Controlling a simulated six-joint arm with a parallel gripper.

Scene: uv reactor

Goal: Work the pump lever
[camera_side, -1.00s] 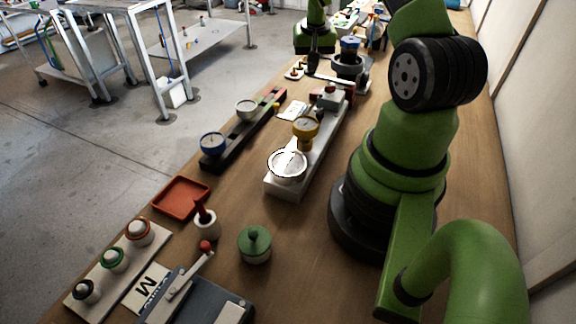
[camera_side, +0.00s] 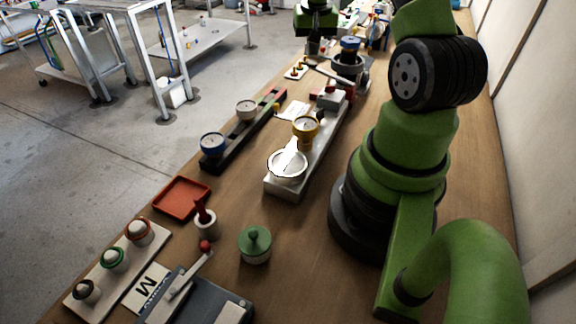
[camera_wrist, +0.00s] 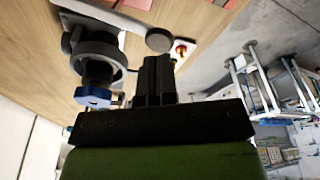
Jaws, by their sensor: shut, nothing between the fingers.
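A slim lever (camera_side: 328,73) slopes up to the left from beside the blue-topped pump-like unit (camera_side: 349,62) at the far end of the bench in the side view. My gripper (camera_side: 313,47) is above the lever's raised left end, small and partly hidden in that view. In the wrist view my gripper's black fingers (camera_wrist: 155,62) are together and hold nothing. A dark round knob (camera_wrist: 158,40) lies just beyond the fingertips; contact cannot be told. The unit's grey ring (camera_wrist: 100,52) and blue part (camera_wrist: 94,97) are left of the fingers.
A white plate with small pegs (camera_side: 297,70) stands left of the lever. Another lever with a red knob (camera_side: 206,247) stands near the front.

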